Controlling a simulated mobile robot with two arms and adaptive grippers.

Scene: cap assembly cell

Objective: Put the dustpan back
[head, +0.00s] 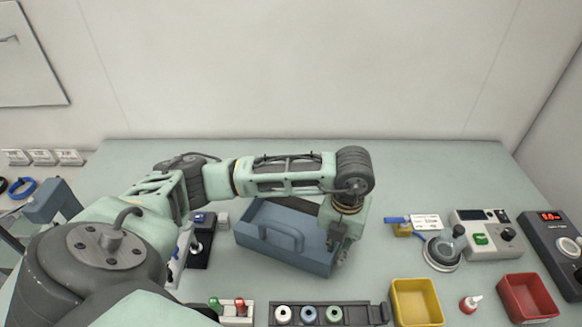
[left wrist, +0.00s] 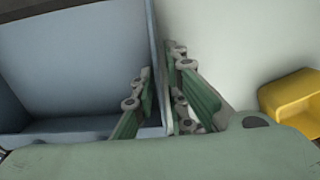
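The blue-grey open pan (head: 249,233) with a loop handle on its front, which I take as the dustpan, lies on the table in the middle of the head view. Its inside shows in the left wrist view (left wrist: 75,70). My left gripper (head: 341,262) points down at its right end. In the left wrist view the gripper (left wrist: 162,72) straddles the pan's side wall, one finger inside and one outside. The fingers look closed on the wall; their lower contact is hidden. My right gripper is in neither view.
A yellow bin (head: 416,303) stands close to the right, with a red bin (head: 527,298) farther right. A dark rack (head: 357,315) with several rings lies in front. A black device (head: 197,250) stands left of the pan. The table behind is clear.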

